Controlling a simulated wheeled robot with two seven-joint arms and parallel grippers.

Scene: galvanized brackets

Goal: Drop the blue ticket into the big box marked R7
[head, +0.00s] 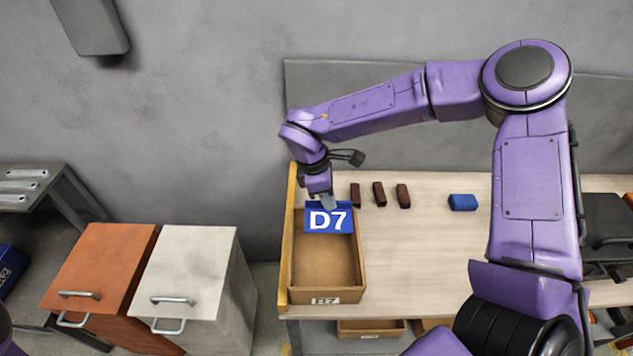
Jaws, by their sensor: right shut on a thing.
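The blue ticket (344,218), with white "D7" on it, hangs at the far end of the open wooden box (292,268). The box has a label reading R7 on its near wall and stands at the left end of the table; the floor I can see in it is bare. My right gripper (327,204) points down and is shut on the ticket's upper edge. The ticket covers the box's far part, so I cannot tell how high it is above the floor. My left gripper is out of view.
Several dark red blocks (379,194) and a blue block (462,202) lie on the table right of the box. The tabletop (420,250) is otherwise largely clear. Orange (100,265) and white cabinets (185,262) stand left. Another wooden bin (371,329) sits below the tabletop.

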